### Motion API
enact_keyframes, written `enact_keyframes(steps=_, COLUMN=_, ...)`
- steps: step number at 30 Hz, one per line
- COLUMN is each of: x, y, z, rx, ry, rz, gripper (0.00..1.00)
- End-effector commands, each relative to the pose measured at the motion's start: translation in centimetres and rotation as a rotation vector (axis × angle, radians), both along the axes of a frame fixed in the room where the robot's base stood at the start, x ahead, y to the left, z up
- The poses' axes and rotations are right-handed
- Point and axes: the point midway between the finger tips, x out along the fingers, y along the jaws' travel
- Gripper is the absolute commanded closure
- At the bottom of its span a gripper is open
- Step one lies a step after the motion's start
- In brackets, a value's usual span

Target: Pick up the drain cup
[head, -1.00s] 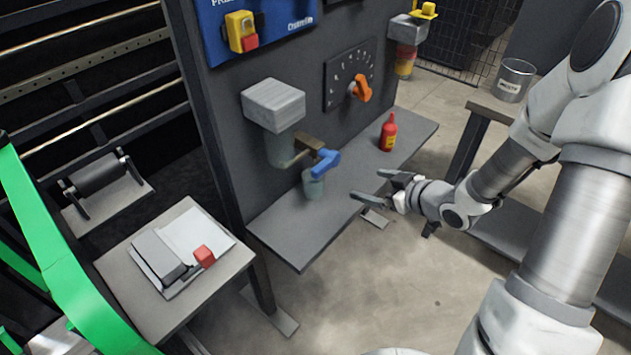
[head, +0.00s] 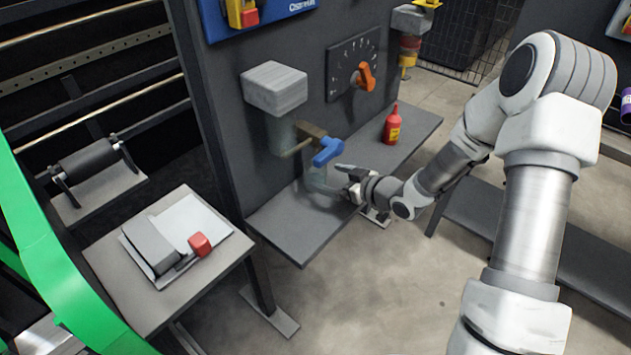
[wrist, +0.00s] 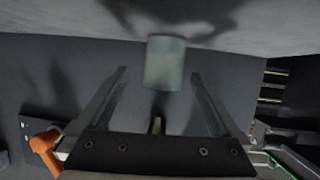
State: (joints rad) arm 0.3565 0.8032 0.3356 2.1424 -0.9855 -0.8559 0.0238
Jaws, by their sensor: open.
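The drain cup (head: 316,181) is a small, translucent grey-green cup. It stands upright on the grey shelf (head: 290,237), below the tap with the blue handle (head: 328,151). My gripper (head: 334,181) is open and reaches the cup from the right, partly covering it in the head view. In the wrist view, the cup (wrist: 165,63) shows in line with the gap between the fingertips of my gripper (wrist: 158,76), with space on both sides. The fingers do not visibly touch it. The wrist picture is inverted, with the shelf along its top.
A red bottle (head: 392,127) stands farther right on the shelf. An orange knob (head: 366,77) sits on the panel. A side table (head: 110,270) stands left. The shelf front is clear.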

Motion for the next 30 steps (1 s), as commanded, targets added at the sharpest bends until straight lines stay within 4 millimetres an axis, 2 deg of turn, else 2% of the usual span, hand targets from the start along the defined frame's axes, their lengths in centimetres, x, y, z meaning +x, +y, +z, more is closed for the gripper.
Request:
enact_keyframes(steps=5, x=0.4, y=0.7, z=-0.7, rx=0.000, ry=0.001, rz=0.002, gripper=0.00)
enact_keyframes(steps=10, x=1.4, y=2.5, z=-2.2, rx=0.000, ry=0.002, rz=0.003, gripper=0.00)
enact_keyframes(steps=14, x=2.5, y=3.6, z=-2.7, rx=-0.001, ry=0.001, rz=0.002, gripper=0.00)
enact_keyframes(steps=21, x=2.8, y=3.8, z=-2.7, rx=-0.001, ry=0.001, rz=0.000, gripper=0.00)
enact_keyframes(steps=23, x=2.8, y=3.8, z=-2.6, rx=-0.001, ry=0.001, rz=0.000, gripper=0.09)
enact_keyframes(steps=30, x=2.8, y=3.8, z=-2.6, rx=-0.001, ry=0.001, rz=0.000, gripper=0.52)
